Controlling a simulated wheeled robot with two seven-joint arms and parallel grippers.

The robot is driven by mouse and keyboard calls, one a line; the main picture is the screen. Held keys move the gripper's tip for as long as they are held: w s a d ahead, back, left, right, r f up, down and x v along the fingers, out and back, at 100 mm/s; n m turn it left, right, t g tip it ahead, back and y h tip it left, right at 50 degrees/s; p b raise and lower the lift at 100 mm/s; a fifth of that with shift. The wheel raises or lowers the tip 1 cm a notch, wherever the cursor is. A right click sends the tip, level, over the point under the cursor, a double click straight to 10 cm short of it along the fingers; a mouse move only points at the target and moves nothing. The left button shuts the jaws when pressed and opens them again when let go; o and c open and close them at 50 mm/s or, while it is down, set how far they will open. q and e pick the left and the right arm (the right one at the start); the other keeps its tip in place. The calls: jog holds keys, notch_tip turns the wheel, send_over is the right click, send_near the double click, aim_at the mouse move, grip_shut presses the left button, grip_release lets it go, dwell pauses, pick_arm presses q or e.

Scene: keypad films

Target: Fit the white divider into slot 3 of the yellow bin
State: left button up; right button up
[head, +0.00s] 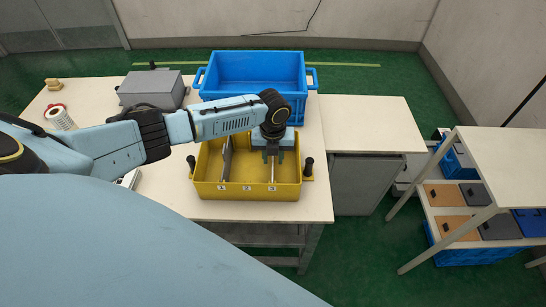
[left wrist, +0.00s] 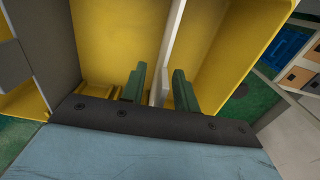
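The yellow bin (head: 210,196) stands on the table, with labels 1, 2 and 3 on its front wall. The white divider (head: 272,172) is upright inside it, in line with label 3; how deep it sits is hidden. In the left wrist view the white divider (left wrist: 176,30) runs away from me, its near tab between my fingers. My left gripper (head: 272,154) reaches down over the bin. Its green fingers (left wrist: 160,88) stand on both sides of the tab, seemingly with small gaps, so it looks open. My right gripper is not in view.
A grey divider (head: 227,160) stands in the bin near label 1. Behind the bin are a blue crate (head: 255,70) and a grey box (head: 152,88). Dark posts (head: 308,167) flank the bin. The table is bare to the right (head: 365,125). A shelf rack (head: 505,170) stands farther right.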

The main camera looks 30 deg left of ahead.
pick_arm(q)
notch_tip(320, 180, up, 13)
jog(key=shift+f+p, duration=0.2)
jog(key=shift+p, duration=0.55)
